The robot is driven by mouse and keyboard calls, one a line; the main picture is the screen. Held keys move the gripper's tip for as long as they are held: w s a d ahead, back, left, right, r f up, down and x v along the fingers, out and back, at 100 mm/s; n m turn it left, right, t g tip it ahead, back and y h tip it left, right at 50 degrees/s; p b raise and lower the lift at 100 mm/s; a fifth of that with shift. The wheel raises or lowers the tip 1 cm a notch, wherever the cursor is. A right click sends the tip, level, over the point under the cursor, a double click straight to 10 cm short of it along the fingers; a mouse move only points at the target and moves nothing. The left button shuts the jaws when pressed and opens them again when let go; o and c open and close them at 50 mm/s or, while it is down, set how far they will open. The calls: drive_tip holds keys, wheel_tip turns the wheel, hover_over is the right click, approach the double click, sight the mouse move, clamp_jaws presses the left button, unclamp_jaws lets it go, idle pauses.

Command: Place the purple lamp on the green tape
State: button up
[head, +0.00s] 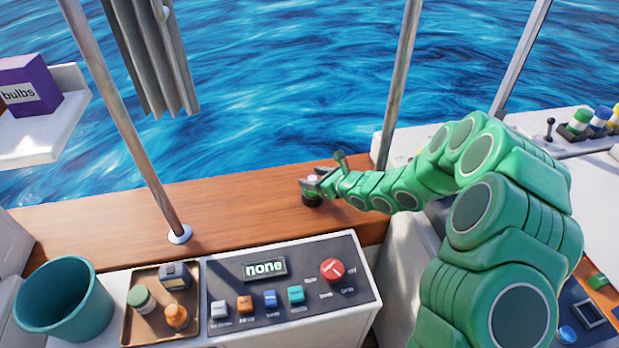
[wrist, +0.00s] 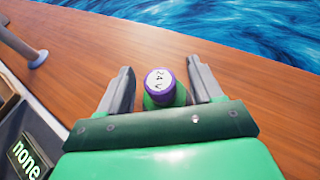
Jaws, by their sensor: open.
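A short round lamp with a purple rim and a white top marked "24 V" (wrist: 160,82) stands on the wooden ledge in the wrist view. Green shows just under its rim; I cannot tell whether that is tape or part of the lamp. In the head view the lamp (head: 312,197) is small and dark, partly hidden by my gripper. My gripper (wrist: 160,66) is open, with one finger on each side of the lamp and gaps showing. It also shows in the head view (head: 318,180) at the ledge. I cannot clearly identify the green tape.
The wooden ledge (head: 235,205) is clear left of the lamp up to a metal post (head: 125,130). In front are a button panel (head: 350,305) reading "none", a tray (head: 148,330) with small items and a teal bucket (head: 62,305). A purple "bulbs" box (head: 28,85) sits far left.

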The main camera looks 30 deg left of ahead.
drive_tip(key=v, duration=0.9)
drive_tip(key=shift+d, duration=0.35)
drive_tip(key=shift+s+r, duration=0.1)
